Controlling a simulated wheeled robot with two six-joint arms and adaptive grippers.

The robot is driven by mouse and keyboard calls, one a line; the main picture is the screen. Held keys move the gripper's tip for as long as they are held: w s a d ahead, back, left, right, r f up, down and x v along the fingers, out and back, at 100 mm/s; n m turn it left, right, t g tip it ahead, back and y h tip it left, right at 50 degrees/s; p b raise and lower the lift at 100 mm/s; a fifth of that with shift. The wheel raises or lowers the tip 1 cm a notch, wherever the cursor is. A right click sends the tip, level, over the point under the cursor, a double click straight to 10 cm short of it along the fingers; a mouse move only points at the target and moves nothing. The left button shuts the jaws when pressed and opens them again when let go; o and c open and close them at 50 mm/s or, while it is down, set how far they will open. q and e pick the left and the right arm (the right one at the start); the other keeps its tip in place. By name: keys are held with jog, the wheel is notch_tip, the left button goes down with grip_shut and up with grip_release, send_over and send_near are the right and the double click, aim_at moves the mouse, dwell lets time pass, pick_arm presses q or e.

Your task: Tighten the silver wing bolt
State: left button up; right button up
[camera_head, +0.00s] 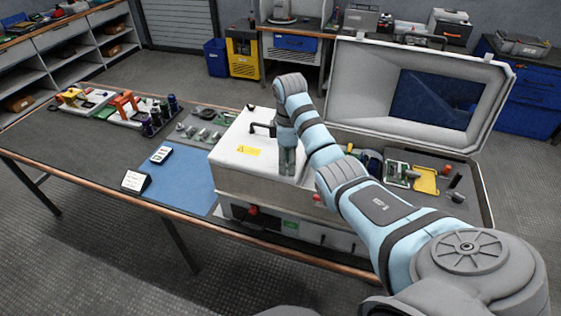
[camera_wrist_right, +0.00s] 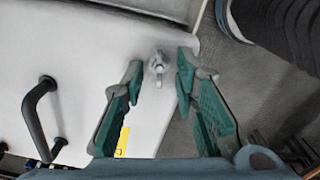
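The silver wing bolt (camera_wrist_right: 158,66) stands on the white top of the capacitor bank box near its edge, with one wing pointing toward the bottom of the right wrist view. My right gripper (camera_wrist_right: 161,75) is open, its two green fingers on either side of the bolt, with visible gaps. I cannot tell how far above the lid the fingertips are. In the head view my right gripper (camera_head: 287,160) points down over the right part of the white box (camera_head: 232,160), and the bolt is hidden there. My left gripper is not in view.
A black handle (camera_wrist_right: 36,115) stands up from the lid, left of the gripper, beside a yellow label (camera_wrist_right: 122,142). An open grey case (camera_head: 480,185) with tools lies to the right, its lid raised. A blue mat (camera_head: 180,180) lies left of the box.

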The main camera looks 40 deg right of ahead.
jog(key=shift+w, duration=0.1)
grip_shut()
jog(key=m, duration=0.3)
grip_release()
